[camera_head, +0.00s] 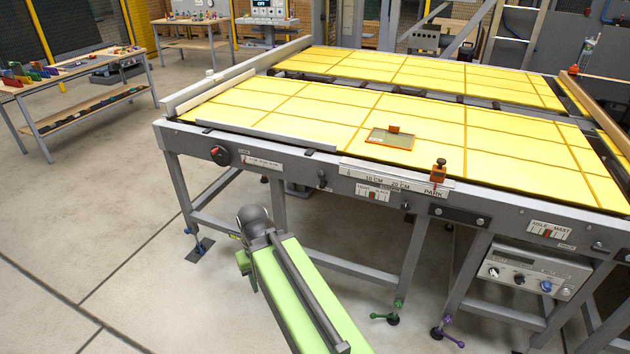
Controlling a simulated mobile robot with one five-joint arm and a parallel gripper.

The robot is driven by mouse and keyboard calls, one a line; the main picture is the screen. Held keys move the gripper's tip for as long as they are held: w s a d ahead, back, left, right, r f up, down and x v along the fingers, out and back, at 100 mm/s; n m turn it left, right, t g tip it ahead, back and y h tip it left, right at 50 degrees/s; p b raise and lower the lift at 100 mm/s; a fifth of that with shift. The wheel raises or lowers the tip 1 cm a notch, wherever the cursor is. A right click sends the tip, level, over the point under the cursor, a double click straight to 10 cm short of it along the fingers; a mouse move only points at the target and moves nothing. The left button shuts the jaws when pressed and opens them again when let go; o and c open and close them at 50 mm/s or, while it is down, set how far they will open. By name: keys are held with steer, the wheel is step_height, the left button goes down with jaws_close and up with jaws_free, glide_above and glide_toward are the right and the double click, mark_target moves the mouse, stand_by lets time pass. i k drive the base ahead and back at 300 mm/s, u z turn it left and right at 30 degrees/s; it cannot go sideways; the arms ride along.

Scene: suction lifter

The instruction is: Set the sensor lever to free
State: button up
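No lever in view has a readable "sensor" or "free" label, so I cannot tell which one is the sensor lever. Candidates on or under the table's front rail are a slider with an orange knob (438,172) standing at the PARK end of a scale, a small dark knob (322,181) and a black-and-red knob (220,155) at the left. Below are a green-handled foot lever (386,315) and a purple-handled foot lever (447,335). My light green arm reaches up from the bottom edge to a dark joint below the front rail. My gripper is not visible.
The large table (330,165) has yellow panels on top, with a small framed plate (390,139) lying near the front edge. A grey control box (530,272) hangs under its right side. A workbench (75,65) stands at the left. The floor at the left is clear.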

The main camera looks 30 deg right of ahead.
mark_target(321, 175)
steer(key=u, duration=0.2)
steer(key=i, duration=1)
